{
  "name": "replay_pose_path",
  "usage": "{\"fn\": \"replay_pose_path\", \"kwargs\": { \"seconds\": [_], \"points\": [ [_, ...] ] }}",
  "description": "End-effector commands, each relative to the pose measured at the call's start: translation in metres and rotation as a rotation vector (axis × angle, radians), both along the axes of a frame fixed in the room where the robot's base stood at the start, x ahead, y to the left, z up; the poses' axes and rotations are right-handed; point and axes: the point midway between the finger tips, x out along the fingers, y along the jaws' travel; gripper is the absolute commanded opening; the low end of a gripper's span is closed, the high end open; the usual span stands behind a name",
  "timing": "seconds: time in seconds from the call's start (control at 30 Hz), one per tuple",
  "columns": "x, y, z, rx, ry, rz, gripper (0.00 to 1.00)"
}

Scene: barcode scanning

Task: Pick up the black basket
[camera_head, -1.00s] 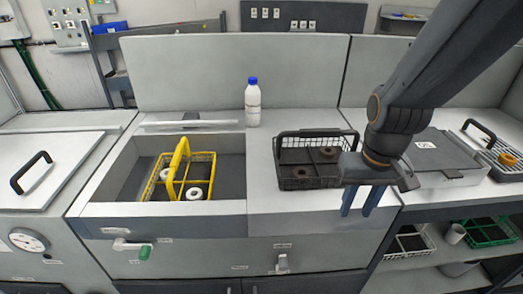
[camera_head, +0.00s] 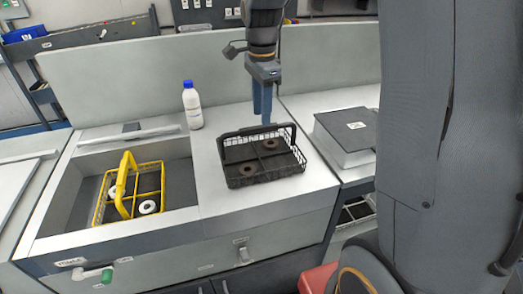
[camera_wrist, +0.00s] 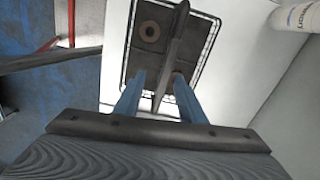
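The black basket (camera_head: 262,169) stands on the light counter, with its handle (camera_head: 240,131) raised and dark ring-shaped parts inside. My gripper (camera_head: 263,118) points down above it, with its blue fingertips close to the top of the handle. In the wrist view, the two blue fingers (camera_wrist: 159,88) are apart and the dark handle (camera_wrist: 174,45) runs between them in the picture. I cannot tell whether the fingertips reach down to the handle's level. The gripper is open and holds nothing. The basket's wire rim (camera_wrist: 208,50) also shows in the wrist view.
A yellow basket (camera_head: 122,189) with white rings sits in the recessed basin to the left. A white bottle with a blue cap (camera_head: 192,108) stands behind, left of the black basket. A grey lidded box (camera_head: 347,132) is to the right. A low wall (camera_head: 130,80) runs behind the counter.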

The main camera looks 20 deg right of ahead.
Motion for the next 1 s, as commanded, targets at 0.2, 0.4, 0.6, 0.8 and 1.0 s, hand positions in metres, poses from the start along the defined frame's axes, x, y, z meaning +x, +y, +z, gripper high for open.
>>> {"fn": "replay_pose_path", "kwargs": {
  "seconds": [0.2,0.4,0.6,0.8,1.0],
  "points": [
    [0.008,-0.001,-0.002,0.001,0.018,-0.111,0.37],
    [0.008,-0.001,-0.022,0.001,0.018,-0.113,0.37],
    [0.010,0.003,-0.041,0.001,0.020,-0.111,0.37],
    [0.012,0.004,-0.065,0.001,0.019,-0.111,0.37],
    [0.013,0.005,-0.074,0.001,0.016,-0.111,0.37]
  ]
}}
